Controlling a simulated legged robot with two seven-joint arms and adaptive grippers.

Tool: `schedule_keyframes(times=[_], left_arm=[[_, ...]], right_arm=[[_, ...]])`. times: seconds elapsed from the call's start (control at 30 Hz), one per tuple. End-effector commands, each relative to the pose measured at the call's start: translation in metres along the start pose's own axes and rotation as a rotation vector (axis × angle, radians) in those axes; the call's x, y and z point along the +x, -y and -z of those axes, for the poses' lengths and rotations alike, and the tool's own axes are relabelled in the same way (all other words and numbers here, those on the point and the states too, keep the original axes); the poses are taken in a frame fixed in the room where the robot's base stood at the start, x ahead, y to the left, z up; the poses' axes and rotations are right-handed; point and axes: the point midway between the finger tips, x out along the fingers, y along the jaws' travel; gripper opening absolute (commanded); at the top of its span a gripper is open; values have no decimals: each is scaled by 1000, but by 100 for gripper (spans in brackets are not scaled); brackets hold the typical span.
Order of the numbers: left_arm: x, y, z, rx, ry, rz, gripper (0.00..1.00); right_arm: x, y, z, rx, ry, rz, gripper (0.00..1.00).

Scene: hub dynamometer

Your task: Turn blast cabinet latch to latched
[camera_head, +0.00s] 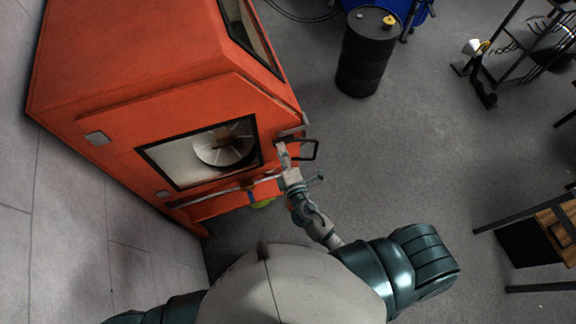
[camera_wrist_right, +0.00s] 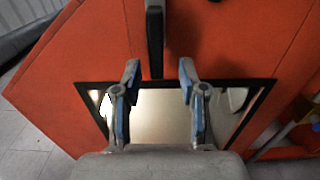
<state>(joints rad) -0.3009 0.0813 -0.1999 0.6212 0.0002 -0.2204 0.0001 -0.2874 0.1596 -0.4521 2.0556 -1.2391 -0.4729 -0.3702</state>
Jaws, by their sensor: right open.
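The orange blast cabinet (camera_head: 150,100) stands at the left in the head view, with a dark-framed window in its door. Its dark latch handle (camera_head: 316,150) juts out at the door's right edge. In the right wrist view the latch shows as a dark bar (camera_wrist_right: 155,35) reaching down from the top, in line with the gap between my fingers. My right gripper (camera_head: 283,152) is close to the latch. Its two blue-padded fingers (camera_wrist_right: 159,72) are apart, with nothing held between them; whether they touch the bar I cannot tell. My left gripper is not in view.
A dark drum (camera_head: 364,55) stands at the top, with a blue drum (camera_head: 408,10) behind it. A black rack (camera_head: 520,45) is at the upper right and a wooden-topped bench (camera_head: 560,225) at the right edge. The grey floor between is clear.

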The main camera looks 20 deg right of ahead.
Motion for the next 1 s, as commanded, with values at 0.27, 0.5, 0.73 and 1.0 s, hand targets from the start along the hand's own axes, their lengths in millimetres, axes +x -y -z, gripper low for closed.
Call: schedule_keyframes(times=[0.27,0.5,0.73,1.0], left_arm=[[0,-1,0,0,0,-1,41],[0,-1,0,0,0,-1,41],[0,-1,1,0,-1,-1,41],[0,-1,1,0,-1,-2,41]], right_arm=[[-59,2,-1,-2,1,5,42],[-78,2,-1,-1,0,3,42],[-78,2,0,0,0,3,42],[-78,2,-1,-1,0,3,42]])
